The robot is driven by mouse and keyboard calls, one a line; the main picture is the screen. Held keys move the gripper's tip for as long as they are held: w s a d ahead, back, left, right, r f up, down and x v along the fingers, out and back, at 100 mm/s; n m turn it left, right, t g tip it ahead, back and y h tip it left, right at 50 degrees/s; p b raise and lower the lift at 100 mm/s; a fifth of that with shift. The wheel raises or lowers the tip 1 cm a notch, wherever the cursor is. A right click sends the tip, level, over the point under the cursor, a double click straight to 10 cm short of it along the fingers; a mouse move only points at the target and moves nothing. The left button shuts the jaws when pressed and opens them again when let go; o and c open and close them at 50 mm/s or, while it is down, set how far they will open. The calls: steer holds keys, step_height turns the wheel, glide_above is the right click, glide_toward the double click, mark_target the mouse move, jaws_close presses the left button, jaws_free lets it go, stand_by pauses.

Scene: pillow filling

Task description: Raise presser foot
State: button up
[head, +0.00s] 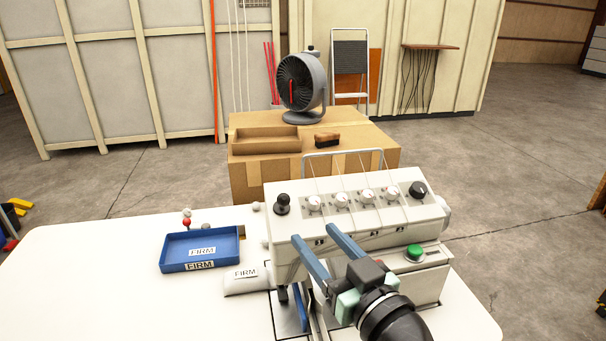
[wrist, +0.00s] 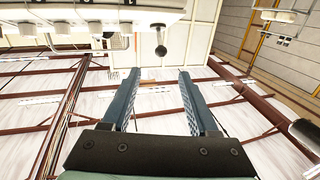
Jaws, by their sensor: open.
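The white sewing machine (head: 340,228) stands on the white table. A black knob (head: 282,204) rises from the left end of its top. In the wrist view a black ball on a short stem (wrist: 160,50) shows just beyond the fingertips; I cannot tell for sure whether it is the same knob. The presser foot cannot be made out clearly; the area under the machine's head is partly hidden by my gripper. My gripper (head: 312,233) is open, its blue fingers in front of the machine's front face. In the wrist view the gap between the fingers (wrist: 158,71) is empty.
A blue tray (head: 170,266) and a white item marked FIRM (head: 246,280) lie left of the machine. A green button (head: 415,251) sits on its right side. Behind stands a cardboard box (head: 243,180) with a fan (head: 303,82). The table's left part (head: 90,290) is clear.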

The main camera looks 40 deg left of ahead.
mark_target(286, 203)
steer(key=p+x, duration=0.3)
steer(key=x, duration=1)
steer(key=shift+s, duration=0.15)
jaws_close()
